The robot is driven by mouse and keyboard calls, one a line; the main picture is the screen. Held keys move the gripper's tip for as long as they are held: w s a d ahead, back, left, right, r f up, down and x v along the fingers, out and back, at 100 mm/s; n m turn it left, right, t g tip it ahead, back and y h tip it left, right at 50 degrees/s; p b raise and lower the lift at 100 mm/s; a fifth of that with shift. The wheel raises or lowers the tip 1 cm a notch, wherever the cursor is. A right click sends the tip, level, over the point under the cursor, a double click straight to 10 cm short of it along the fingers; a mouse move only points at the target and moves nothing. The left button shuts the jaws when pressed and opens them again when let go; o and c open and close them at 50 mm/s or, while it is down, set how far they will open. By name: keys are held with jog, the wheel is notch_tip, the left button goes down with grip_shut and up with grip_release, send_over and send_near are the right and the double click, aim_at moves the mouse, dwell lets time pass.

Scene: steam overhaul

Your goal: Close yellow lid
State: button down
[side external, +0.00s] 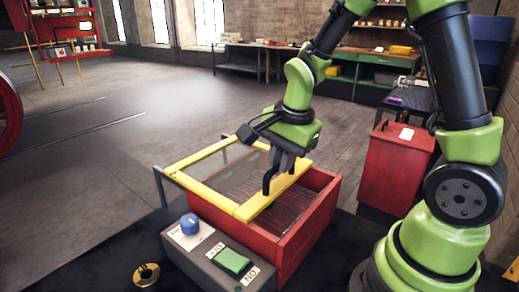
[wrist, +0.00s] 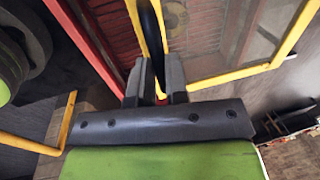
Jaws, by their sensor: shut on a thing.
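The yellow lid (side external: 205,193) is a yellow frame with clear panes, lying roughly flat over the red box (side external: 310,222). It covers the left and middle of the box; a strip at the box's right end is uncovered. My gripper (side external: 278,181) is above the lid's right bar, with its fingers pointing down and shut on the lid there. In the wrist view, my gripper's fingers (wrist: 155,97) close around a dark, narrow part by the yellow frame (wrist: 230,76). The exact contact is partly hidden by the fingers.
A grey control box with a blue knob (side external: 189,224) and a green switch (side external: 231,262) stands in front of the red box. A brass ring (side external: 146,274) lies on the dark table at left. A red cabinet (side external: 396,165) stands behind at right. Open floor lies beyond.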

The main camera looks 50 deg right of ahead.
jog(key=s, duration=0.3)
jog(key=shift+s, duration=0.15)
jog(key=c, duration=1.1)
grip_release()
jog(key=shift+r, duration=0.1)
jog(key=r, duration=0.3)
jog(key=s+r, duration=0.1)
jog(key=r, duration=0.2)
jog(key=s+r, duration=0.1)
jog(key=r, duration=0.2)
jog(key=shift+r, duration=0.3)
